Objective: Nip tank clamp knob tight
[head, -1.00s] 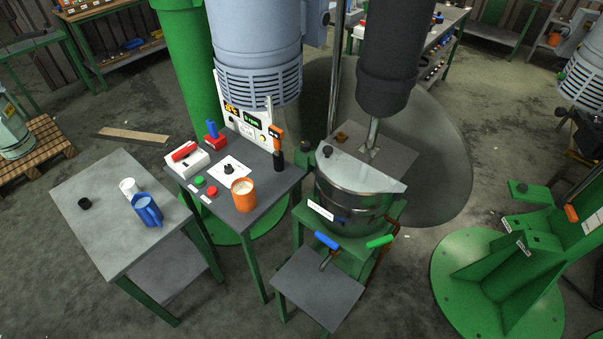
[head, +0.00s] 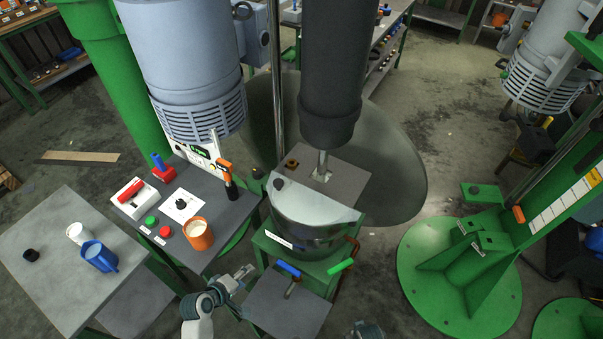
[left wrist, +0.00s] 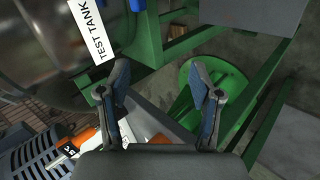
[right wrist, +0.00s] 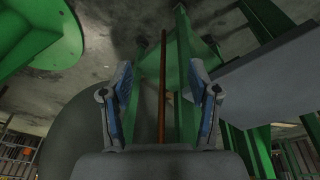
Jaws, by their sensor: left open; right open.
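The steel tank (head: 305,238) stands on a green stand under the dark mixer column, with a pale lid half over it. Its TEST TANK label (left wrist: 92,28) shows in the left wrist view. A blue handle (head: 288,269) and a green handle (head: 341,266) stick out at the tank's front. I cannot tell which is the clamp knob. My left gripper (head: 246,276) is open and empty, left of the blue handle. My right gripper (head: 367,329) is open and empty, low at the front.
A low grey step table (head: 290,312) is in front of the tank. Left of it, a control table holds an orange cup (head: 198,233), buttons and a red switch. A further table (head: 50,262) carries a blue jug (head: 99,257). A green round base (head: 460,285) stands right.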

